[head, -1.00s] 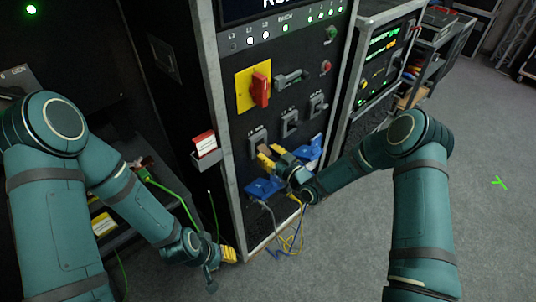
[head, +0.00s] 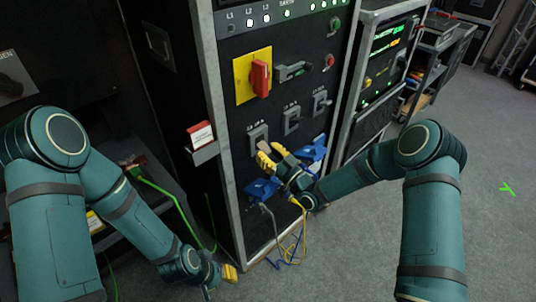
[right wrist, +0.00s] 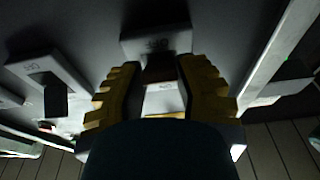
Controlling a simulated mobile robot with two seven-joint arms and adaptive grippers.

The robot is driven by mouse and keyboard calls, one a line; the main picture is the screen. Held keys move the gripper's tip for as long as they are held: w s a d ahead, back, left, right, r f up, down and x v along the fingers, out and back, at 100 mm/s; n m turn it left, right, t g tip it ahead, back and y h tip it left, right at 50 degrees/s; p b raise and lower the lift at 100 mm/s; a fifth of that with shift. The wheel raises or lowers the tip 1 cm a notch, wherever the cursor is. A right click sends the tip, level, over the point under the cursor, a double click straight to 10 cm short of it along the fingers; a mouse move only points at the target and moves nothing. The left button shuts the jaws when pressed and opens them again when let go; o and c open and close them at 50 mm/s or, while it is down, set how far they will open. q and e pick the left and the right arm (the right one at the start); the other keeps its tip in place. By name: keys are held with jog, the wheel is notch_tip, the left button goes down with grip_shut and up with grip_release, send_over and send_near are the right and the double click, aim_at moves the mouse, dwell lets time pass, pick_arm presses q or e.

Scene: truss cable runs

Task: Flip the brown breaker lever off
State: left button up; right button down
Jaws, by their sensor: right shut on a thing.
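The leftmost breaker (head: 257,134) of a row of three sits on the dark cabinet front, below the red rotary switch. Its brown lever (right wrist: 160,68) shows dark between the yellow fingers in the right wrist view. My right gripper (head: 265,154) reaches up to this breaker from below and is shut on the lever, which the fingers partly hide in the head view. An upside-down OFF mark shows on the breaker housing (right wrist: 157,43). My left gripper (head: 229,273) hangs low beside the cabinet's bottom corner, away from the breakers; its finger gap is unclear.
Two more breakers (head: 292,121) (head: 321,103) stand to the right. A red switch (head: 260,77) on a yellow plate is above. Blue connectors (head: 262,189) with yellow, grey and blue cables (head: 297,232) hang below my right gripper. Grey floor is open at right.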

jog(key=c, duration=0.6)
grip_release()
jog(key=v, duration=1.2)
jog(key=shift+a+f, duration=0.1)
jog(key=s+a+f+m+g+h, duration=0.3)
jog(key=s+f+m+g+h, duration=0.3)
jog(key=f, duration=0.5)
jog(key=s+f+m+g+h, duration=0.1)
jog(key=s+g, duration=0.1)
jog(key=s, duration=0.3)
jog(key=s+f+m+g+h, duration=0.1)
jog(key=s+g, duration=0.2)
jog(key=s, duration=0.2)
jog(key=s+f+m+g+h, duration=0.1)
jog(key=s+g, duration=0.2)
jog(key=s, duration=0.2)
jog(key=shift+s+d+f, duration=0.15)
jog(key=shift+d+f, duration=0.15)
jog(key=shift+f, duration=0.1)
